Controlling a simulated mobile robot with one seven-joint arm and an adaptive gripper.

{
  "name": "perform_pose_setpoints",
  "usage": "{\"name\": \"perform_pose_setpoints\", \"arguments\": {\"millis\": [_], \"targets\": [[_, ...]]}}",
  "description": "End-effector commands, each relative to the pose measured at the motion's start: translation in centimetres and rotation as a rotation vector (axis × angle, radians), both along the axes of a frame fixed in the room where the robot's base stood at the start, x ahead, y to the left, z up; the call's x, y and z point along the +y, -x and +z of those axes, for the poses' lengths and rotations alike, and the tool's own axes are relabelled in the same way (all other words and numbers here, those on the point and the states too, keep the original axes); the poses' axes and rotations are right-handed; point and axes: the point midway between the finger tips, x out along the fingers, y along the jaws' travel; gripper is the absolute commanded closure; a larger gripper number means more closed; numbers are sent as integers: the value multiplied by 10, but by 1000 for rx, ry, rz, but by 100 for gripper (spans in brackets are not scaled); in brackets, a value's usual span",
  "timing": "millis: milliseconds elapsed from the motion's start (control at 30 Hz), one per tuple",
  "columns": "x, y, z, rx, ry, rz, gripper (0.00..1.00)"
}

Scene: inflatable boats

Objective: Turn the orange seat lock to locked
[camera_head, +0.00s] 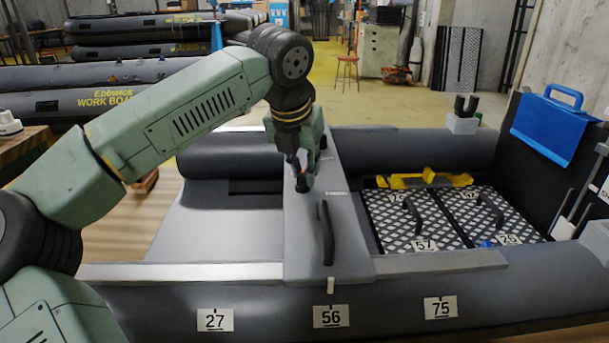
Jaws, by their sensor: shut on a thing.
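The grey bench seat (325,246) spans the dark grey inflatable boat, with a black curved handle (326,232) on its near half. My gripper (302,184) points down at the far half of the seat. Its fingers look close together, and it appears to be shut on the orange seat lock at the seat top. The lock is hidden by the fingers, and no orange shows there. I cannot tell which way the lock is turned.
Right of the seat are two checkered hatch panels (415,222) with black handles and a yellow bracket (425,180) behind them. The grey floor (215,225) left of the seat is clear.

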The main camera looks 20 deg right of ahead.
Motion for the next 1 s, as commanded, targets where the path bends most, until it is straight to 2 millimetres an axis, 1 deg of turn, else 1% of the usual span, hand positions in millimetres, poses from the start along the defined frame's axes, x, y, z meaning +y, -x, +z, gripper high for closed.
{"name": "perform_pose_setpoints", "arguments": {"millis": [33, 200, 500, 733, 1000], "targets": [[0, 0, -3, -2, -4, 42, 100], [1, 0, -2, -1, -4, 182, 100], [2, 0, -1, 1, -3, 351, 100], [2, 0, -1, 3, -2, 410, 100], [2, 0, -1, 5, -1, 423, 100]]}}
